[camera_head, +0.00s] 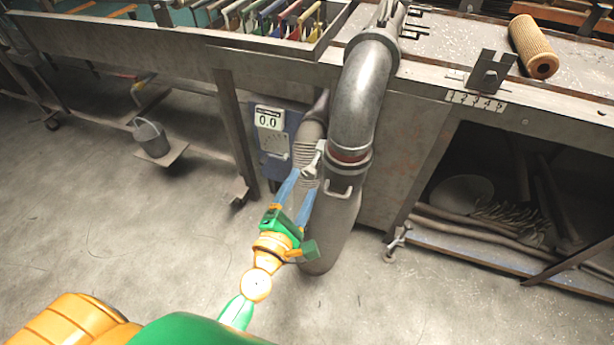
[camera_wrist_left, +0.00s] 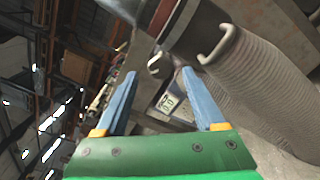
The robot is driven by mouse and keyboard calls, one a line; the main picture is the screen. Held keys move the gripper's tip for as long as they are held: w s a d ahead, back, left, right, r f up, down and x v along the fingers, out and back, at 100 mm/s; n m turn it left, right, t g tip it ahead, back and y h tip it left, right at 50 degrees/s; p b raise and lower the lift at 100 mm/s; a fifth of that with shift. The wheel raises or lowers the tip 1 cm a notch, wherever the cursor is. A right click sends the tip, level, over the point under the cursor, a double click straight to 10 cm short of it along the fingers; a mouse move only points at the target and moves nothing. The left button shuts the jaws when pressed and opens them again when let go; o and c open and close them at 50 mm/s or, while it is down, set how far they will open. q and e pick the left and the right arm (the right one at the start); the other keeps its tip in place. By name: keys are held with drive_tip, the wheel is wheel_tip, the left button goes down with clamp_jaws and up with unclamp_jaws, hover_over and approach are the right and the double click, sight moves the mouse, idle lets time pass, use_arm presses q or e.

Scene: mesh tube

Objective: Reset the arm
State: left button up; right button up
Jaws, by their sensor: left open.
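My left arm is green and orange and comes in from the lower left. My left gripper (camera_head: 304,182) has two long blue fingers, spread apart with nothing visible between them. It is in front of the metal pipe (camera_head: 362,95) and the ribbed mesh hose (camera_head: 307,145), just below the pipe's clamped joint. Whether a finger touches the hose or a handle there cannot be told. In the left wrist view the gripper (camera_wrist_left: 158,75) is open, and the ribbed hose (camera_wrist_left: 262,85) passes to its right. My right gripper is not in view.
A blue gauge panel (camera_head: 276,145) reading 0.0 stands behind the gripper. A workbench (camera_head: 415,125) spans the back, with a tan mesh cylinder (camera_head: 533,46) on top at right. A bucket (camera_head: 151,138) stands on a low shelf at left. The floor in front (camera_head: 400,300) is clear.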

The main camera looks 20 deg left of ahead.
use_arm(q)
drive_tip(key=shift+s, duration=1.2)
drive_tip(key=s+d+f+m+g+h+p, duration=0.1)
drive_tip(key=s+f+m+g, duration=0.3)
drive_tip(key=f+m, duration=0.5)
drive_tip(key=s+d+f+m+g+h+p, duration=0.1)
drive_tip(key=s+f+m+g, duration=0.35)
drive_tip(key=f, duration=0.75)
drive_tip(key=s+a+f+m+g+y, duration=0.1)
drive_tip(key=s+a+f+m+g, duration=0.1)
drive_tip(key=s+f+m, duration=0.2)
drive_tip(key=s+a+f+m+g+p, duration=0.1)
drive_tip(key=s+a+f+m+g, duration=0.1)
drive_tip(key=s, duration=0.9)
drive_tip(key=s+a+f+m+g+y+p, duration=0.1)
drive_tip(key=s+a+f+m+g, duration=0.2)
drive_tip(key=s+f+m, duration=0.4)
drive_tip(key=shift+s+g+y, duration=0.3)
drive_tip(key=shift+s+g, duration=0.2)
drive_tip(key=shift+g, duration=0.25)
